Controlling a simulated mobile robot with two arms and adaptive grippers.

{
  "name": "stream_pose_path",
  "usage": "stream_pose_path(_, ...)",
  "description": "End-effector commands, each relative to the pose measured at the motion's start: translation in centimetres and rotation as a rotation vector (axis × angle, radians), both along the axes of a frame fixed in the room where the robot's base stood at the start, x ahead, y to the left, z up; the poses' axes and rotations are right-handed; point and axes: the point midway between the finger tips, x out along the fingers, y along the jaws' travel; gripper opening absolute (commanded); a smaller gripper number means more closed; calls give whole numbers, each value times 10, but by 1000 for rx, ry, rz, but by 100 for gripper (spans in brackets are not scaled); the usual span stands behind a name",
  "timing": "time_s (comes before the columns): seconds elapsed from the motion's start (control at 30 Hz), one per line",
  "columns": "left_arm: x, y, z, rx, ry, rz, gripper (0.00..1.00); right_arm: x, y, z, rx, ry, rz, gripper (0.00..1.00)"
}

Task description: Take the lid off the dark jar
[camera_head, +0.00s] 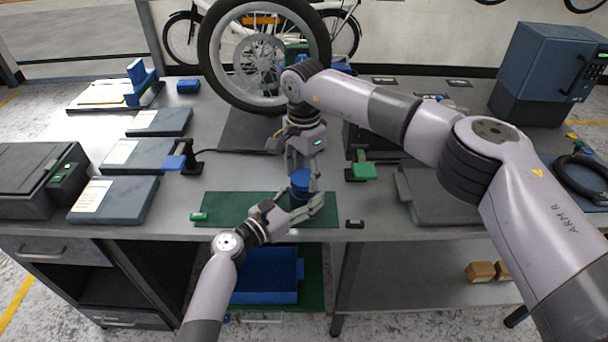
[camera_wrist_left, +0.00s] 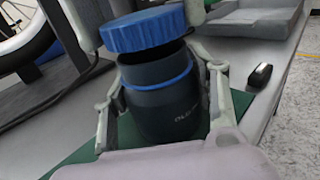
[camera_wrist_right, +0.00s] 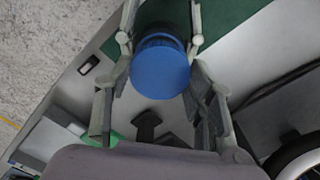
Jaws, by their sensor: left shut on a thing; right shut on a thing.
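The dark jar (camera_head: 298,199) stands upright over the green mat (camera_head: 232,203) at the front of the bench. In the left wrist view the jar (camera_wrist_left: 160,108) has a blue ring near its top and partly hidden lettering. My left gripper (camera_head: 301,207) is shut around the jar's body. The ribbed blue lid (camera_wrist_left: 146,31) is above the jar, slightly tilted, with a visible gap between them. My right gripper (camera_head: 302,172) comes from above and is shut on the lid, which also shows in the right wrist view (camera_wrist_right: 160,72).
A small green item (camera_head: 199,216) and a small black item (camera_head: 355,224) lie near the bench's front edge. A green-topped fixture (camera_head: 363,171) and a blue-topped one (camera_head: 175,162) flank the mat. A bike wheel (camera_head: 262,55) stands behind. A blue bin (camera_head: 265,277) sits below.

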Motion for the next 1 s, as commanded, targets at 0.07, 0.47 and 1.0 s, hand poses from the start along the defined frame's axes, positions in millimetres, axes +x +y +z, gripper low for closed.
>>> stream_pose_path(0.07, 0, 0, 0, 0, 0, 1, 0, 0, 0, 1, 0, 0, 0, 16)
stream_pose_path(0.47, 0, 0, 0, 1, -1, 0, 0, 0, 0, 8, 1, -2, 0, 16)
stream_pose_path(1.0, 0, 0, 0, 1, -1, 0, 55, 0, 0, 41, 0, 0, 0, 16)
